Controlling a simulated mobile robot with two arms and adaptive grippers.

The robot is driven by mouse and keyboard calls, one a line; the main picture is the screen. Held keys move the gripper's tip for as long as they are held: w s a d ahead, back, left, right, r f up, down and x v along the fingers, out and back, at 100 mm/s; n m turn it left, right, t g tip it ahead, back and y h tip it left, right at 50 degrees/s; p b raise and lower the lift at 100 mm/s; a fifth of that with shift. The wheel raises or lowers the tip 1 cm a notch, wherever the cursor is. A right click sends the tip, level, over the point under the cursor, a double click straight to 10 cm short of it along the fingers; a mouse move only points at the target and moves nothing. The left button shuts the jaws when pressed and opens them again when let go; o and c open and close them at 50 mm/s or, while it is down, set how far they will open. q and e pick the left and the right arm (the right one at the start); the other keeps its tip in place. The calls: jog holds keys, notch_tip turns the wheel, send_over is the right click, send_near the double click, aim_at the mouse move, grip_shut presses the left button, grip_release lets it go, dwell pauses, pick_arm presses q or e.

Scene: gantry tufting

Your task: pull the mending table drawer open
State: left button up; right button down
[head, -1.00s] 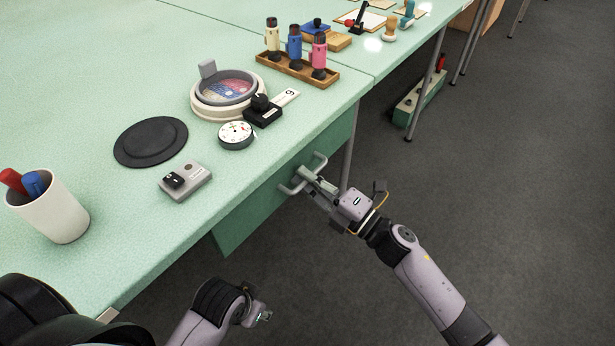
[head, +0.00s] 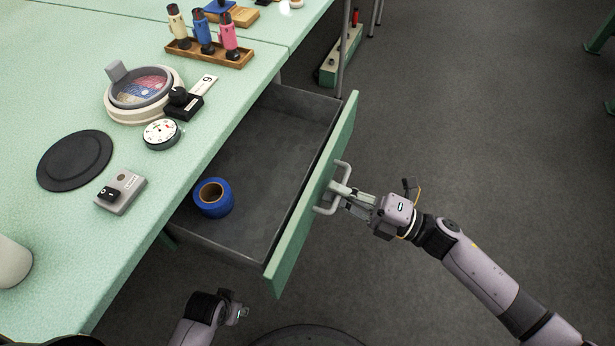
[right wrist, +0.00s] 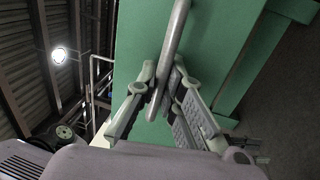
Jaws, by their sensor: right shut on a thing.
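The mending table drawer (head: 314,200) stands well out from under the green table top, its grey inside showing. Its green front carries a pale bar handle (head: 323,208). My right gripper (head: 343,190) is shut on the handle from the outer side. In the right wrist view the handle (right wrist: 176,45) passes between the fingers (right wrist: 163,88), against the green front. A roll of blue tape (head: 213,199) lies in the drawer's near left part. My left gripper (head: 236,311) is low at the bottom of the head view, away from the drawer; its fingers are too small to read.
On the table top (head: 60,90) are a black disc (head: 75,160), a grey switch box (head: 121,193), a round dial (head: 161,134), a hooped ring (head: 140,88) and a wooden rack (head: 209,52) of bottles. Open floor (head: 450,120) lies to the right.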

jog(key=shift+r+v, duration=0.2)
jog(key=shift+v, duration=0.95)
jog(key=shift+r+v, duration=0.25)
jog(key=shift+v, duration=0.9)
jog(key=shift+d, duration=0.1)
jog(key=c, duration=1.7)
grip_release()
jog(key=v, duration=1.2)
jog(key=shift+w, duration=0.1)
